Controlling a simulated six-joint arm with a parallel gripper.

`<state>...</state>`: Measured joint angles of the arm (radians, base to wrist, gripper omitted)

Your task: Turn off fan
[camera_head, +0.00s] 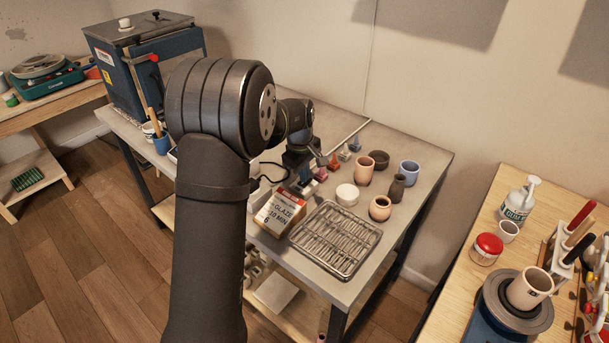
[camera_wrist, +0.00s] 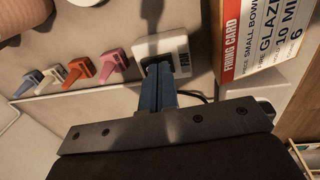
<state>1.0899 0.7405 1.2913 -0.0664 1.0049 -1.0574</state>
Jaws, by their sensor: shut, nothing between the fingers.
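A small white switch box marked "FAN" (camera_wrist: 180,56) lies on the table in the wrist view, with a dark recess on its near side. My gripper (camera_wrist: 157,70) is shut and empty, its blue fingers pointing at that recess. The fingertips overlap the dark part in the picture; I cannot tell whether they touch the switch. The switch position is hidden behind the fingers. In the head view my gripper sits low at the table, largely hidden by my own wrist. I see no fan itself.
A firing card (camera_head: 279,211) stands right beside the switch. Several small coloured cones (camera_wrist: 112,65) line the other side. A wire rack (camera_head: 335,240), a white lidded jar (camera_head: 347,194) and pots (camera_head: 380,208) stand nearby. A dark cable (camera_wrist: 208,97) runs from the box.

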